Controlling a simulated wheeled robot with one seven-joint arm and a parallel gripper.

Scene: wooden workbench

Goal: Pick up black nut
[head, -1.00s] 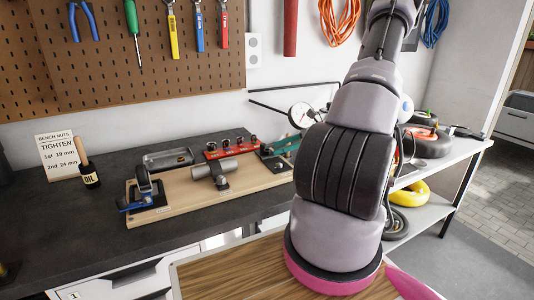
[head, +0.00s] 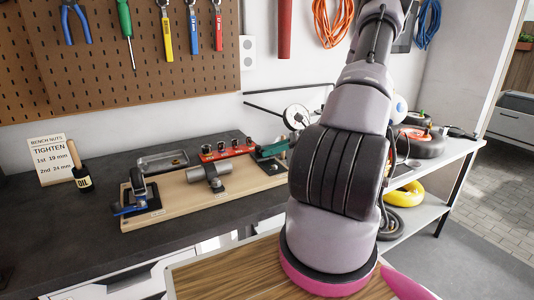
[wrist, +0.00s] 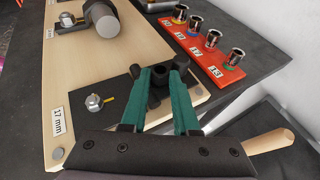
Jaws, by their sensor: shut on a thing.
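In the wrist view, my gripper (wrist: 160,76) has two teal fingers with dark tips. They are closed around a small, dark, round piece, the black nut (wrist: 158,77), above the black plate at the end of the wooden board. The fingers hide part of the nut, and I cannot tell whether it touches the plate. In the head view, the teal fingers (head: 271,148) show at the right end of the board, mostly behind my arm, and the nut cannot be made out.
The wooden board (wrist: 45,82) bears a silver hex bolt (wrist: 94,101) and a grey pipe piece (wrist: 92,22). A red socket rack (wrist: 203,58) stands close to the right of my fingers. A wooden handle (wrist: 268,141) lies at lower right. Open dark benchtop (head: 62,232) lies left.

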